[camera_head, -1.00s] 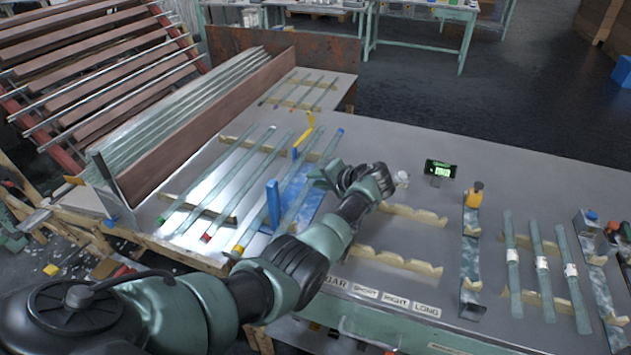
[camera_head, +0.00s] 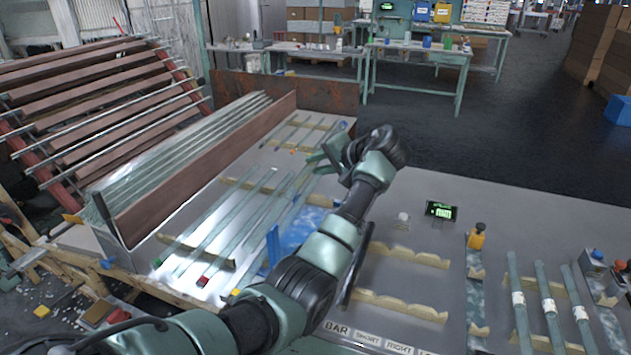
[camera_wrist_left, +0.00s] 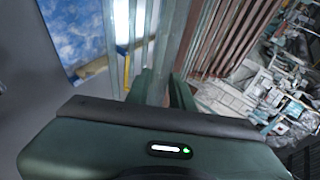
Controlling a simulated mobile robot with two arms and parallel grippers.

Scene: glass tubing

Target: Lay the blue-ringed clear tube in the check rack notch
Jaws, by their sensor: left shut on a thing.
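My left gripper (camera_head: 328,158) is over the far part of the tube area in the head view, seen partly from behind my wrist. A blue end (camera_head: 343,125) shows just beyond the gripper and appears to belong to this tube. In the left wrist view my fingers (camera_wrist_left: 162,88) are close together. Pale notched wooden rests (camera_head: 405,256) stand right of my arm; I cannot tell which one is the check rack. My right gripper is not in view.
Clear tubes with green and red ends (camera_head: 215,235) lie on rests to the left, beside a blue mat (camera_head: 300,232). A brown board (camera_head: 205,170) walls off a tube stack. A display (camera_head: 441,210) and white-banded tubes (camera_head: 548,306) are to the right.

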